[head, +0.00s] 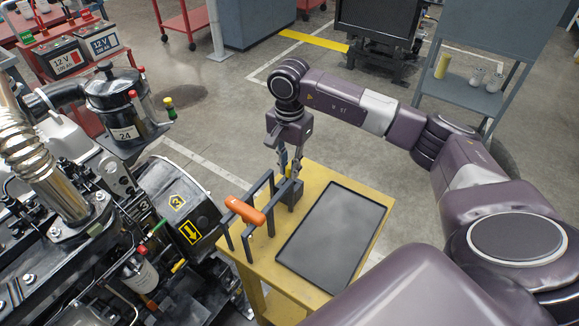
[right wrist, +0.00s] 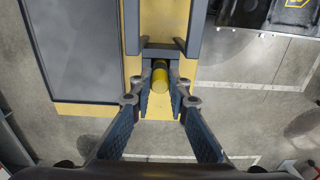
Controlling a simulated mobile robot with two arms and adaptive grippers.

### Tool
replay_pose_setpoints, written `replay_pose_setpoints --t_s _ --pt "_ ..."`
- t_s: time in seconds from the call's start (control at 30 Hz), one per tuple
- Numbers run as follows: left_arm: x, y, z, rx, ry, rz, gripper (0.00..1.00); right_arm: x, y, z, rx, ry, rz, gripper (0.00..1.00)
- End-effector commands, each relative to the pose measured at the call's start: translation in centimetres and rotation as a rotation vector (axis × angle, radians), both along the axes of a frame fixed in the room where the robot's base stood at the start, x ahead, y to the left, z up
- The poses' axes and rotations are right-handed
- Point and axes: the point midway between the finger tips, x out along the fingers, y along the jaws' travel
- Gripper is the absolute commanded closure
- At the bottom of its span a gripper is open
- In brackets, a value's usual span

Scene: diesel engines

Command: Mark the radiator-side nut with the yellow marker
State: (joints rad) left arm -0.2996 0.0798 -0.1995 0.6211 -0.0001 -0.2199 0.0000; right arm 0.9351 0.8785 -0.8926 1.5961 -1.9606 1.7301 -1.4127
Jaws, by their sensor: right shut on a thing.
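The yellow marker (right wrist: 160,77) stands in a small dark holder (head: 289,194) on the yellow cart. My right gripper (head: 287,170) reaches down to it from above. In the right wrist view the fingers (right wrist: 161,100) are shut on the marker, one on each side. In the head view the fingers mostly hide the marker. The diesel engine (head: 120,200) fills the left side of the head view. Several nuts and bolts show on it, but I cannot tell which one is the radiator-side nut. My left gripper is not in view.
An orange-handled tool (head: 244,210) rests on dark upright brackets beside the holder. A black mat (head: 335,235) covers much of the yellow cart (head: 386,203). A black canister (head: 118,100) stands up from the engine. Open floor (head: 215,110) lies behind the cart.

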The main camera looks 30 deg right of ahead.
Motion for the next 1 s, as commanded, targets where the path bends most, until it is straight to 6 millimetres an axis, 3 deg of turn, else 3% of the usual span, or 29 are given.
replay_pose_setpoints --t_s 0.27,1.0 --pt "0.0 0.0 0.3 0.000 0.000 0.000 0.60 0.0 0.0 0.4 0.000 -0.001 0.000 1.00" --pt "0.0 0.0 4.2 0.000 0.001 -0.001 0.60 0.0 0.0 7.9 0.001 -0.002 0.001 1.00"
